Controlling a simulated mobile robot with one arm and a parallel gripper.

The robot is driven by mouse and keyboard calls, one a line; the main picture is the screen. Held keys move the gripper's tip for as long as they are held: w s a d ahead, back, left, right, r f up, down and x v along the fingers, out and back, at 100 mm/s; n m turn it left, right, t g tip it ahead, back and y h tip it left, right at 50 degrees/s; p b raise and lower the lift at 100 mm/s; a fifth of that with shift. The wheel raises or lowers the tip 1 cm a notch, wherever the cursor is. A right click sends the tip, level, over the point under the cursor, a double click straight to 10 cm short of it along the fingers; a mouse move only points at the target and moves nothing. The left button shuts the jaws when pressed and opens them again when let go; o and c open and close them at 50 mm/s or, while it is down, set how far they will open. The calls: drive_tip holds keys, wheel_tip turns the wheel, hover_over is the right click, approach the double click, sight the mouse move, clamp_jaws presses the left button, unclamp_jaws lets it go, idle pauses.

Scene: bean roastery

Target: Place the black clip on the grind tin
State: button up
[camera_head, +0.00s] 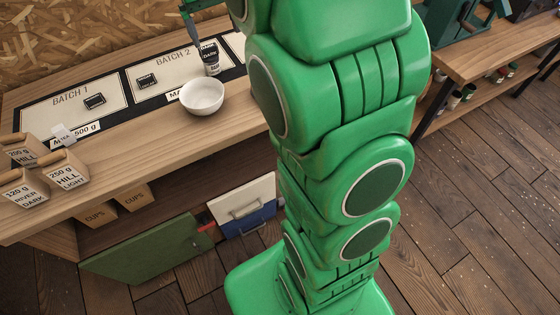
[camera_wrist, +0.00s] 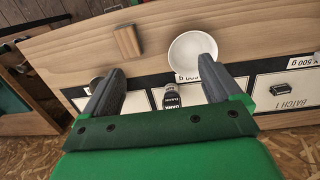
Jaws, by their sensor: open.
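A small dark tin (camera_head: 210,60) with a white label reading DARK stands upright on the counter, behind the white bowl; it also shows in the wrist view (camera_wrist: 171,98). My gripper (camera_wrist: 160,72) is open, and the tin shows between its two spread fingers, apart from both. In the head view my gripper is partly cut off at the top, close above and behind the tin. Small black objects lie on the BATCH 1 panel (camera_head: 94,101) and the BATCH 2 panel (camera_head: 147,80). I cannot tell whether either is the black clip, or whether a clip is on the tin.
A white bowl (camera_head: 203,97) sits on the counter's front part, beside the tin. Kraft bags (camera_head: 66,168) with HILL and RIVER labels stand at the left end. A wooden block (camera_wrist: 127,40) shows in the wrist view. Bare counter lies between bags and bowl.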

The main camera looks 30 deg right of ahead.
drive_tip(key=s+a+f, duration=0.1)
drive_tip(key=s+f, duration=0.2)
drive_tip(key=s, duration=1.4)
drive_tip(key=s+a+f+g, duration=0.1)
drive_tip(key=s+f, duration=0.2)
drive_tip(key=s, duration=1.4)
drive_tip(key=shift+s+a+y, duration=0.25)
drive_tip(key=shift+s+y, duration=0.05)
